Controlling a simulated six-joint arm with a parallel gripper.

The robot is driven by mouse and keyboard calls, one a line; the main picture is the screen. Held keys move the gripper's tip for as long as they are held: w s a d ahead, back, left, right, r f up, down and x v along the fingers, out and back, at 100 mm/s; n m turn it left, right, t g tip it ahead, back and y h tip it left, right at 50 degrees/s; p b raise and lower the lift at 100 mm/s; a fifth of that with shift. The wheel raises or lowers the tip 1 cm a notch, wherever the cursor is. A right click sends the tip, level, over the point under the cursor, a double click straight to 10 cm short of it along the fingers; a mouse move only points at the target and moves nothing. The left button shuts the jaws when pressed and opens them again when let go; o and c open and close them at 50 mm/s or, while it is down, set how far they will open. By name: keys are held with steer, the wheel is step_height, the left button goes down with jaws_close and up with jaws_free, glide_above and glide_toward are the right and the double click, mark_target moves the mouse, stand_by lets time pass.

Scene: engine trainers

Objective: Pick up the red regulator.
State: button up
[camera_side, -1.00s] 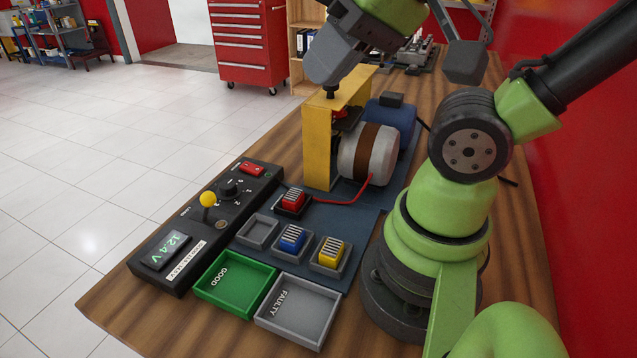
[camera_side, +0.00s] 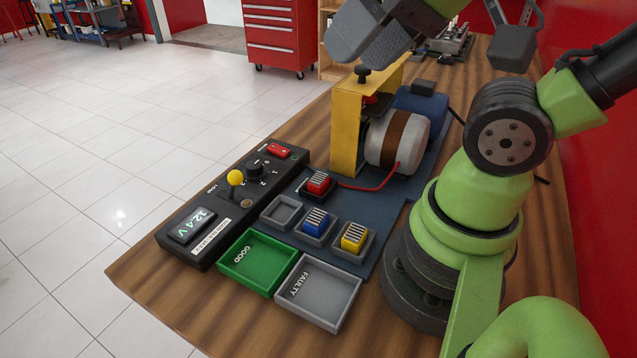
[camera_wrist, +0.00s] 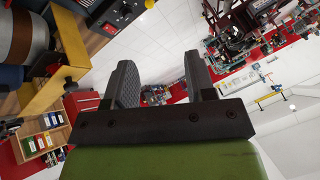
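The red regulator (camera_side: 318,182) is a small ribbed block seated in a dark socket on the blue mat, beside the red cable. My gripper (camera_side: 370,45) is at the top of the side view, just above the black knob (camera_side: 362,72) of the yellow frame (camera_side: 347,125), well behind and above the regulator. Its two fingers are apart, and nothing shows between them in the wrist view (camera_wrist: 160,72). The wrist view looks out across the room and does not show the regulator.
A blue regulator (camera_side: 316,219) and a yellow regulator (camera_side: 353,237) sit in trays near an empty tray (camera_side: 283,213). The GOOD tray (camera_side: 257,262) and FAULTY tray (camera_side: 318,292) are empty. The control box (camera_side: 225,210) with its yellow-knobbed lever (camera_side: 235,178) is left; the motor (camera_side: 397,140) is behind.

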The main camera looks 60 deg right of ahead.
steer(key=o, duration=0.3)
steer(key=n+g+h, duration=0.2)
steer(key=n+g, duration=0.2)
steer(key=g, duration=0.3)
glide_above(319, 177)
step_height(319, 177, down, 22)
steer(key=shift+s+f, duration=0.15)
steer(key=shift+f, duration=2.95)
